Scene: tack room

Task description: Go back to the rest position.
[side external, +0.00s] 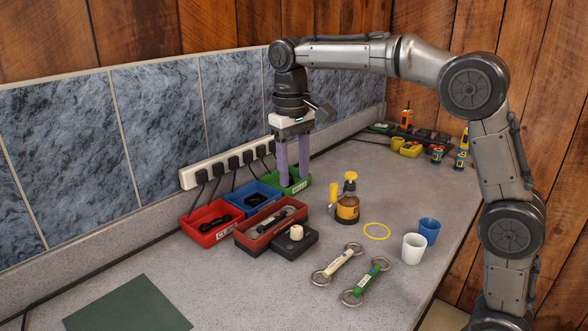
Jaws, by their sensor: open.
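My gripper (293,165) points straight down with its two purple fingers apart. The fingertips are at the green bin (303,183), over or just inside it. I cannot tell whether they touch it, and I see nothing held between them. The arm reaches in from the right and bends down over the back of the counter.
A blue bin (237,192), a red bin (189,228) and a dark red tray (247,243) stand close by. A power strip (190,178) runs behind. An amber bottle (347,208), white cup (413,249) and blue cup (429,230) stand to the right. The front left counter is mostly clear.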

